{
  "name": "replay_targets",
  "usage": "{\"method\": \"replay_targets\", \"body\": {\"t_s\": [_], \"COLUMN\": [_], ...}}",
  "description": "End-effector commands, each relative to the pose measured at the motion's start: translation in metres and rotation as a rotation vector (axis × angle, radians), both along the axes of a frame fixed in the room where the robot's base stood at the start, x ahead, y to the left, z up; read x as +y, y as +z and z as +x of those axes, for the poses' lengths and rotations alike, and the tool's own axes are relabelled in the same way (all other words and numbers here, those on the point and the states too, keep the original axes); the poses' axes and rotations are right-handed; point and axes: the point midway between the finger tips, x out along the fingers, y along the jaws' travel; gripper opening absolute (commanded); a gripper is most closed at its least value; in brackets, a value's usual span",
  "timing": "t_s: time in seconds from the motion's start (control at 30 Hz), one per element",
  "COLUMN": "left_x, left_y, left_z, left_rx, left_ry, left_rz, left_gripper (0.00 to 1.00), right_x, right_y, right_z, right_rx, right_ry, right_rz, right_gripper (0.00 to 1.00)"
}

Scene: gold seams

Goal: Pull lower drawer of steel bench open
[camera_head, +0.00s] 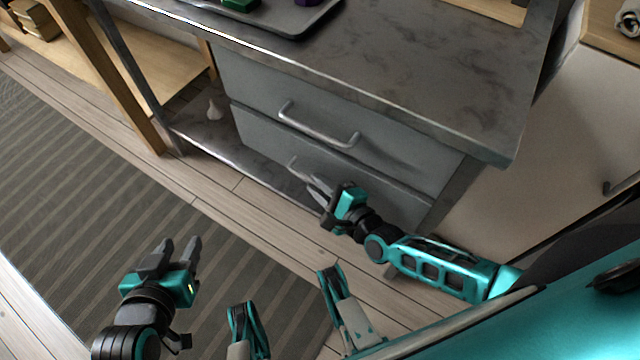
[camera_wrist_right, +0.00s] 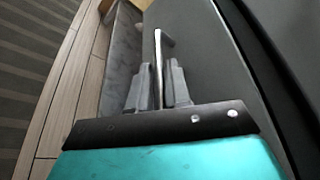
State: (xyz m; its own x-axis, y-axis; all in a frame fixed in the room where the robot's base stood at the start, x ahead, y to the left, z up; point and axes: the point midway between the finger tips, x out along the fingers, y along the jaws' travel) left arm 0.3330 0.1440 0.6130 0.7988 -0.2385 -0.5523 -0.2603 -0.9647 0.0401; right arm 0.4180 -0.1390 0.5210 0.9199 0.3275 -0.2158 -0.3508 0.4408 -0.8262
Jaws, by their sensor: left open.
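The steel bench (camera_head: 440,75) has two grey drawer fronts. The upper drawer (camera_head: 390,145) and the lower drawer (camera_head: 262,138) both look closed, each with a bar handle. My right gripper (camera_head: 318,190) is at the lower drawer's handle (camera_head: 295,165), covering part of it in the head view. In the right wrist view, the handle (camera_wrist_right: 158,55) runs between the two fingers (camera_wrist_right: 158,88), which stand close on either side and look shut on it. My left gripper (camera_head: 178,250) is open and empty, above the striped rug, well away from the bench.
The upper drawer's handle (camera_head: 318,130) juts out above my right gripper. A tray (camera_head: 285,25) with objects is on the bench top. The striped rug (camera_head: 120,190) and wooden floor in front are clear.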

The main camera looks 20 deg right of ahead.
Motion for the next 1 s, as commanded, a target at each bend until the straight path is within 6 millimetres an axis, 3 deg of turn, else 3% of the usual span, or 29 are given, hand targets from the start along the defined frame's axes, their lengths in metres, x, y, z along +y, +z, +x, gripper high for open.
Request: {"method": "replay_targets", "body": {"t_s": [0.17, 1.0], "left_x": [0.0007, 0.0009], "left_y": [-0.0023, -0.0005], "left_z": [-0.0009, -0.0005], "left_rx": [0.004, -0.002], "left_ry": [-0.002, -0.002], "left_rz": [0.004, 0.002], "left_gripper": [0.43, 0.43], "right_x": [0.0, 0.001], "right_y": [0.0001, 0.0], "right_z": [0.0, -0.0001], "right_rx": [0.0, 0.0], "right_ry": [0.0, 0.001], "right_rz": [0.0, 0.001], "right_gripper": [0.0, 0.0]}}
